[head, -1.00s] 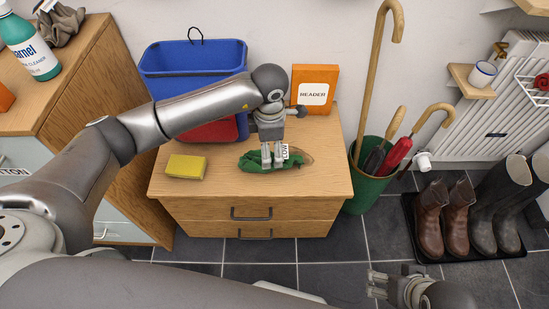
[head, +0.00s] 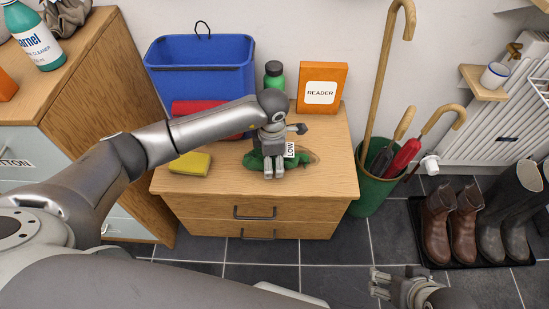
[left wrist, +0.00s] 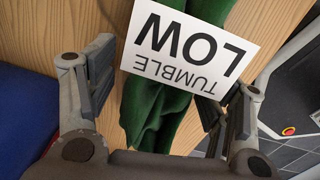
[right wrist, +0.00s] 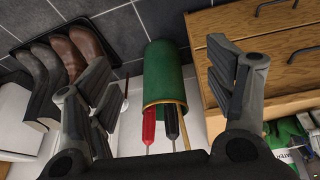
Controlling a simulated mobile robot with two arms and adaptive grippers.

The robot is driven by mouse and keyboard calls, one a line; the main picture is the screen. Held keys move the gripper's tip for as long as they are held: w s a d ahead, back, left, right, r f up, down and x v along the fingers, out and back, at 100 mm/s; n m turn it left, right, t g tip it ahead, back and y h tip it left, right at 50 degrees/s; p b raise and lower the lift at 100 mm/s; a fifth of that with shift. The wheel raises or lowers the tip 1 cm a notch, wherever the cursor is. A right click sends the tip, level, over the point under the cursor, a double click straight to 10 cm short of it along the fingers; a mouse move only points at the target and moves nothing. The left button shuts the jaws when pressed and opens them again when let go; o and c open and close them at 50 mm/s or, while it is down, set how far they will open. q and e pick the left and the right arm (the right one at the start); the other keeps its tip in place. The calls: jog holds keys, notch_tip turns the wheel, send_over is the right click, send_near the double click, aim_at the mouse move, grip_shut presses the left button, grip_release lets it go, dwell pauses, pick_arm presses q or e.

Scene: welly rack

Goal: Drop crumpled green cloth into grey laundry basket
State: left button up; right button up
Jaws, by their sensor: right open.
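The crumpled green cloth (head: 252,160) lies on top of the wooden drawer unit, with a white label reading "TUMBLE LOW" on it. My left gripper (head: 270,168) is over the cloth, pointing down, and hides part of it. In the left wrist view its fingers (left wrist: 158,92) are spread, one on each side of the cloth (left wrist: 160,118), with the label lying across between them. My right gripper (head: 378,283) is open and empty, low at the right above the floor; its spread fingers (right wrist: 165,95) also show in the right wrist view. I see no grey laundry basket in these views.
The drawer unit (head: 200,205) also carries a yellow sponge (head: 190,163), a blue bin (head: 200,70), a red item (head: 195,108), a green bottle (head: 274,75) and an orange reader box (head: 321,88). A green umbrella stand (head: 372,190) and boots (head: 463,220) stand to the right.

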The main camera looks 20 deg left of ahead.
pick_arm(q)
jog(key=c, duration=0.7)
jog(key=shift+c, duration=0.6)
jog(key=shift+r, duration=0.15)
